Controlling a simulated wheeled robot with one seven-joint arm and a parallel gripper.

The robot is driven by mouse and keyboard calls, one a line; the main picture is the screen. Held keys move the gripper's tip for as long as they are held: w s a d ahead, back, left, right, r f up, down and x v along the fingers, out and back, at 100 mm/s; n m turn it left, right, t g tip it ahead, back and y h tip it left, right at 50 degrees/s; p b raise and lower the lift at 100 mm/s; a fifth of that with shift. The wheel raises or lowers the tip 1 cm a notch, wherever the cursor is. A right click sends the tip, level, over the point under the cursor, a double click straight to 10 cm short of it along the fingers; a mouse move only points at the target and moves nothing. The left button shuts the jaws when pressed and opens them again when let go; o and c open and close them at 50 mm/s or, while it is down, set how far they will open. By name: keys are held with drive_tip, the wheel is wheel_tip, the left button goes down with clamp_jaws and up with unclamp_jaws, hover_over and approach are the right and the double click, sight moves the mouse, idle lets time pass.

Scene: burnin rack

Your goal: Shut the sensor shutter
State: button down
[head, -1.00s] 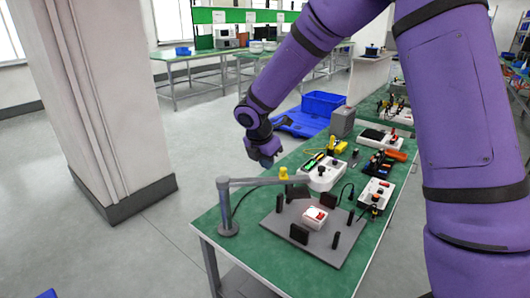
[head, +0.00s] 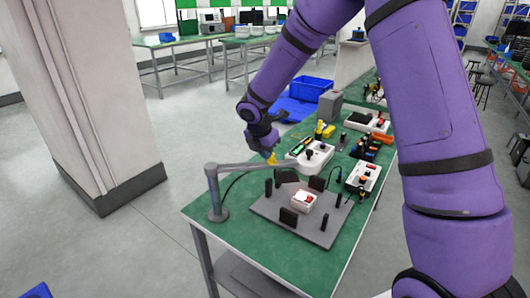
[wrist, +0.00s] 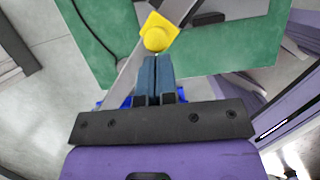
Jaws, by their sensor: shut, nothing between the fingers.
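A grey swing arm (head: 238,167) reaches from an upright post (head: 216,190) on the green bench, over a grey plate. A yellow knob (head: 272,159) sits on this arm; the knob also shows in the wrist view (wrist: 155,38). I cannot tell for sure which part is the sensor shutter. My gripper (head: 268,148) is just behind the yellow knob in the head view. In the wrist view my gripper (wrist: 155,62) is shut and empty, its blue fingertips right by the knob. I cannot tell whether they touch it.
The grey plate (head: 268,209) carries several black posts and a white box with a red top (head: 303,202). Several white and black devices crowd the green bench (head: 240,245) behind it. A pillar (head: 90,90) stands to the left, with clear floor between.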

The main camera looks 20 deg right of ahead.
drive_tip(key=s+d, duration=0.1)
drive_tip(key=d, duration=0.6)
drive_tip(key=shift+s+d, duration=0.15)
drive_tip(key=shift+s, duration=0.1)
